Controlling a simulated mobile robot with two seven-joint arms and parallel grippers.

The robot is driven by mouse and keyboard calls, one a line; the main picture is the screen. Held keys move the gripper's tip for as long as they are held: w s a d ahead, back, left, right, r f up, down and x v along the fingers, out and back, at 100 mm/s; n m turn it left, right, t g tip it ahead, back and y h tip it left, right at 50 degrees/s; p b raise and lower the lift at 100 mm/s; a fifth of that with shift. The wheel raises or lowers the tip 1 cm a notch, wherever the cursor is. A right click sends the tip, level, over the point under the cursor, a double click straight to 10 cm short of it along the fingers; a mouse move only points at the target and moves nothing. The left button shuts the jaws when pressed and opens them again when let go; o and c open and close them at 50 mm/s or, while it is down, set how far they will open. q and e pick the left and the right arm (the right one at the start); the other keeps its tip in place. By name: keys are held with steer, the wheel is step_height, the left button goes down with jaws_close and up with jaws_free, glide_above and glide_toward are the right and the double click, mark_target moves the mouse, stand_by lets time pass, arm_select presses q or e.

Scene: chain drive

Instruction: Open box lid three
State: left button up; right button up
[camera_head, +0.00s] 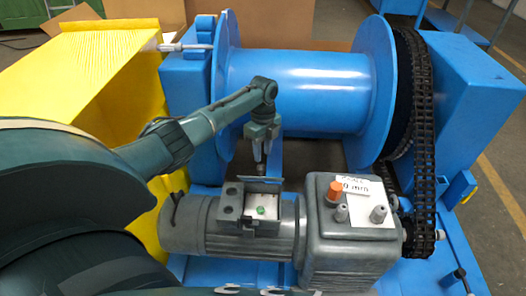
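A small grey terminal box (233,219) sits on top of the grey motor (184,222). A light grey flat panel (262,185) stands tilted at its rear edge, perhaps its lid. A small green spot shows on or in the box. I cannot tell which lid is number three. My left gripper (259,168) points down just above and behind this panel. Its narrow fingertips look close together, and I see nothing held in them. Whether they touch the panel is unclear. My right gripper is not in view.
A grey gearbox (345,250) with an orange cap (333,192) and white label stands right of the motor. A black chain (423,150) runs beside the blue drum (310,90). A yellow bin (85,70) is at the left. Open floor shows at the far right.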

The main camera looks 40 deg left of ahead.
arm_select(q)
step_height(320, 180, up, 12)
steer(key=w, duration=0.1)
steer(key=shift+w+a+r+p, duration=0.15)
steer(key=shift+w+a+p, duration=0.1)
steer(key=shift+a+p, duration=0.2)
